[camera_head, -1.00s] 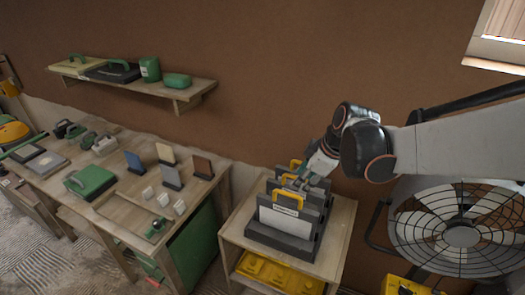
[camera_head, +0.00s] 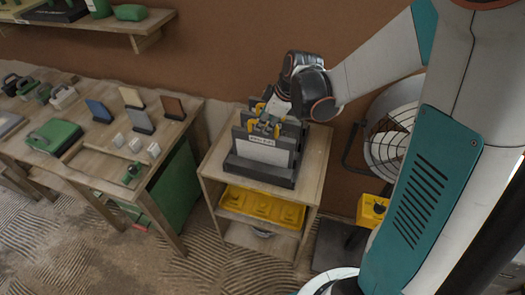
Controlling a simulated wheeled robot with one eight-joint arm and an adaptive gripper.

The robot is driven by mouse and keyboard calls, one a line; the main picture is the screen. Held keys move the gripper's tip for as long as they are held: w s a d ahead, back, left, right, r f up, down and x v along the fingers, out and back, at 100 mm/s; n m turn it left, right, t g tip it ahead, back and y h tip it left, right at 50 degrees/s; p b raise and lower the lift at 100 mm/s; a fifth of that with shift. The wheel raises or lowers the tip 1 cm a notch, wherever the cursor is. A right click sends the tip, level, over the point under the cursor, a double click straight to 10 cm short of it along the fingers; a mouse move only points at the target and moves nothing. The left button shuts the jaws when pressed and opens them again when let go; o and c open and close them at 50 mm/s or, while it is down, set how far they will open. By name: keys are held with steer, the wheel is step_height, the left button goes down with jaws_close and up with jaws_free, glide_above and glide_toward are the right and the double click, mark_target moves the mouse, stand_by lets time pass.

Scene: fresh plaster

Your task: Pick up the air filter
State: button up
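The air filter seems to be the front panel (camera_head: 262,151), pale-faced with a label and dark edges. It stands upright in a dark slotted rack (camera_head: 258,173) on a small wooden stand. Similar dark panels with yellow handles stand behind it. My gripper (camera_head: 264,126) reaches down from the upper right, with its fingertips at the front panel's yellow handle. The fingers and handle overlap and are small, so I cannot tell whether the fingers are closed on it. The panel still sits in the rack.
The wooden stand (camera_head: 318,150) has a yellow tray (camera_head: 262,207) on its lower shelf. A fan (camera_head: 388,135) and a yellow box (camera_head: 371,210) are to the right. A workbench (camera_head: 75,175) with tools is left, a wall shelf (camera_head: 150,25) above it. Open floor lies in front.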

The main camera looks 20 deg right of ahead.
steer(key=x, duration=0.3)
steer(key=shift+w+b, duration=0.1)
steer(key=shift+b, duration=0.2)
steer(key=shift+r, duration=0.1)
jaws_close()
steer(key=shift+r, duration=0.1)
step_height(320, 180, up, 20)
steer(key=p, duration=0.5)
